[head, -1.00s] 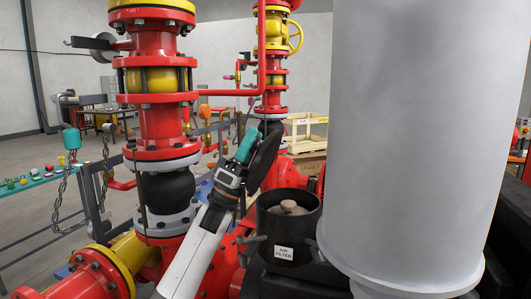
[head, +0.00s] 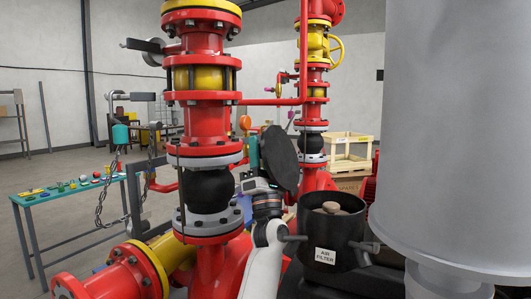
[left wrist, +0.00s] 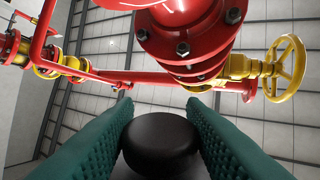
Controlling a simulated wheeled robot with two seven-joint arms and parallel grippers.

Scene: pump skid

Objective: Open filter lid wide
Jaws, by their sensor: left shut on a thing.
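The air filter housing (head: 325,258) is a black round can with an "AIR FILTER" label. Its top is open and a tan filter element (head: 331,208) shows inside. The black round lid (head: 283,158) stands steeply on edge behind and left of the can's mouth. My left gripper (head: 259,153) comes up from below at the lid's left side. In the left wrist view, its teal padded fingers (left wrist: 160,106) are shut on a black round knob (left wrist: 160,143). The lid's hinge is hidden behind my arm and the can. My right gripper is not in view.
A red pipe column (head: 203,120) with flanges stands close left of my left arm. A large grey cylinder (head: 440,130) fills the right side. A yellow handwheel (head: 336,49) and a wooden crate (head: 348,150) are behind. A teal bench (head: 70,188) stands left.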

